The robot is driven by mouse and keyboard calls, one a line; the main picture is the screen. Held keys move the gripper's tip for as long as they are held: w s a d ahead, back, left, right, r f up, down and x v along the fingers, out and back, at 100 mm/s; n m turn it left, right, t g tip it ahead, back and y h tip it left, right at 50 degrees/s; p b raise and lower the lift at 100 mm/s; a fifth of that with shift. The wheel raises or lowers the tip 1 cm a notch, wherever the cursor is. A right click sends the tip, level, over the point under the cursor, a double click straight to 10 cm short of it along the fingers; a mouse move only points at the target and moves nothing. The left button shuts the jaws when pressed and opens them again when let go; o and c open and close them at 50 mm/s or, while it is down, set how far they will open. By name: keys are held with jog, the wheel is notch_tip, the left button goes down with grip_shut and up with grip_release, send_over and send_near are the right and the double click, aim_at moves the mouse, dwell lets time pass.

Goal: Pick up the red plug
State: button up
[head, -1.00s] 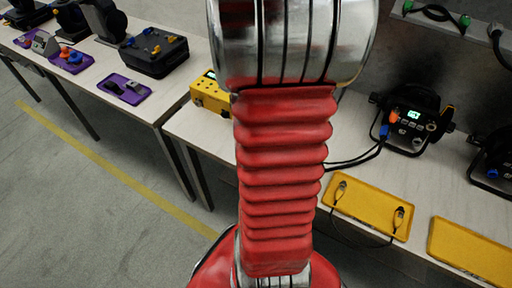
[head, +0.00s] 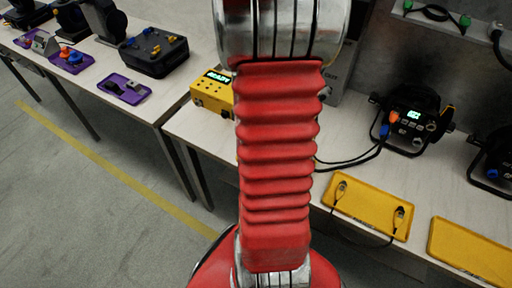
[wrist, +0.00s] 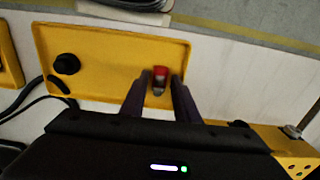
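The red plug (wrist: 160,72) shows in the wrist view, near the right end of a yellow tray (wrist: 110,45). It has a red top and a grey metal lower part. My gripper (wrist: 161,78) is open, with one dark finger on each side of the plug in the picture. I see gaps between the plug and the fingers, and cannot tell whether the tips have come down to its height. In the head view my red arm hides the gripper, and I do not see the red plug there.
A black plug (wrist: 67,64) with a cable lies at the same tray's left end. In the head view, a yellow tray (head: 368,206) with two cable plugs, an empty-looking yellow tray (head: 472,252), a black par can (head: 408,118) and a yellow tester (head: 213,92) stand on the bench.

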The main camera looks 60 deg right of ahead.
dwell(0.4)
grip_shut()
jog(key=shift+r, duration=0.1)
notch_tip(320, 180, up, 10)
dwell(0.8)
dwell(0.4)
